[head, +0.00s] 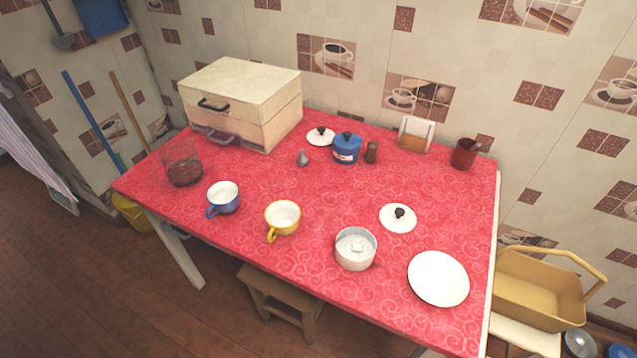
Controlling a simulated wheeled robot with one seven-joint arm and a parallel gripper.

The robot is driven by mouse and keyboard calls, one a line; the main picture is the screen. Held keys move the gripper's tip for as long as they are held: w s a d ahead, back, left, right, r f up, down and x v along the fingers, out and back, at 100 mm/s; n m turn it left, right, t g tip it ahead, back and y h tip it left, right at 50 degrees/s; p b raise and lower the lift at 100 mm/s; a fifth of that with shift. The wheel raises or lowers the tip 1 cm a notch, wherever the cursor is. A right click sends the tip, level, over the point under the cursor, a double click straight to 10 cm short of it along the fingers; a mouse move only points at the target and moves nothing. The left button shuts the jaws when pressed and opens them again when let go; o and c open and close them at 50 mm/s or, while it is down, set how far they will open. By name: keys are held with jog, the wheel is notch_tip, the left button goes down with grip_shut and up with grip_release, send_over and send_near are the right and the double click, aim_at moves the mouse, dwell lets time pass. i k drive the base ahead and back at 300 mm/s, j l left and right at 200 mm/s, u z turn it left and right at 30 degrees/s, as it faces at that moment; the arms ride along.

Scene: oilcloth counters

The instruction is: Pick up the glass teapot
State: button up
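A clear glass vessel (184,172) with dark reddish contents stands at the left end of the red table, in front of the cream box. It is see-through and small in the head view, so I cannot make out a spout, handle or lid. No other glass thing that looks like a teapot shows. My gripper is not in view, and nothing of my arm shows.
The red-covered table (330,192) holds a blue mug (222,199), yellow mug (282,217), white pot (355,250), white plate (438,278), loose lid (398,218), blue lidded pot (346,149) and cream box (240,100). A stool (282,300) stands at the table's front.

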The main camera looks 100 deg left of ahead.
aim_at(183, 167)
jog(key=u, duration=2.65)
